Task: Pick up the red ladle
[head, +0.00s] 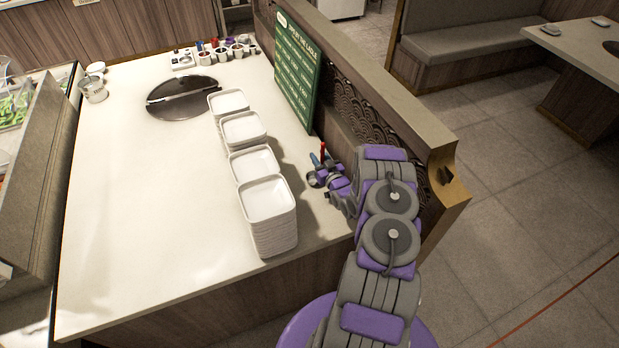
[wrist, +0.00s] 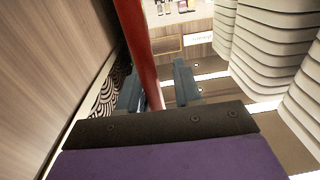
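The red ladle shows as a red handle (head: 323,147) standing up just behind my gripper in the head view, beside the wooden partition. In the wrist view the red handle (wrist: 139,45) runs from the top edge down between my two dark fingers, leaning slightly. My gripper (wrist: 160,88) is open, with the handle closer to the left finger and a gap on the right. My gripper (head: 318,178) is low over the counter in the head view. The ladle's lower end is hidden.
Stacks of white square dishes (head: 271,228) stand left of my gripper. A green menu board (head: 297,72) leans at the partition (head: 375,105) on the right. The counter (head: 150,190) is clear at left.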

